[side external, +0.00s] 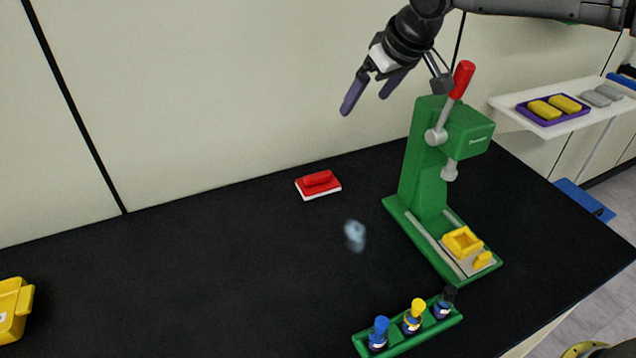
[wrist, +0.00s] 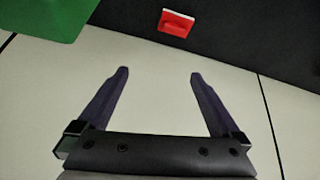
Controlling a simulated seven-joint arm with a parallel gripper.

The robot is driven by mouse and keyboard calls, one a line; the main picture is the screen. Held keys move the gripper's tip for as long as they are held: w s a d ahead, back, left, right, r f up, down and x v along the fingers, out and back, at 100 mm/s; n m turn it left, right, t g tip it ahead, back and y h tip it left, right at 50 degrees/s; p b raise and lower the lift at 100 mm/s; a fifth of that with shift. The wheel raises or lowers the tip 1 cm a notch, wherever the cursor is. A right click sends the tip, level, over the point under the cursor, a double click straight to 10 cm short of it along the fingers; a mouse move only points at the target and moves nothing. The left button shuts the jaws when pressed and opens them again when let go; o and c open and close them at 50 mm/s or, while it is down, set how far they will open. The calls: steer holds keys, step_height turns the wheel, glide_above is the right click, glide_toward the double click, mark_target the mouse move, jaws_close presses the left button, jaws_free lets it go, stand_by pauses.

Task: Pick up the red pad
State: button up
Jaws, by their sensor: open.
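The red pad (side external: 318,184) has a red handle on top and a white underside. It lies on the black table toward the wall in the side view. It also shows near the top middle of the wrist view (wrist: 176,23). My gripper (side external: 367,100) is open and empty, high above the table, up and to the right of the pad in the side view. In the wrist view its two dark purple fingers (wrist: 157,72) are spread apart, with the pad beyond them and nothing between them.
A green press (side external: 424,160) with a red-tipped lever (side external: 462,80) stands right of the pad, close to my gripper. A green rack (side external: 408,335) with several bottles is in front. A yellow container (side external: 12,310) sits far left. A shelf (side external: 515,110) holds yellow and grey pads.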

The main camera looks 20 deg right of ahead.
steer(key=w+a+f+m+g, duration=0.2)
steer(key=w+a+f, duration=0.3)
steer(key=f, duration=0.5)
glide_above(318, 175)
steer(key=s, duration=0.3)
steer(key=shift+h, duration=0.3)
steer(key=f, duration=0.8)
steer(key=shift+w+a+f, duration=0.1)
steer(key=shift+w, duration=0.1)
steer(key=shift+x, duration=2.85)
steer(key=shift+c, duration=0.3)
steer(key=c, duration=1.1)
steer(key=shift+o, duration=0.2)
step_height(318, 175, up, 10)
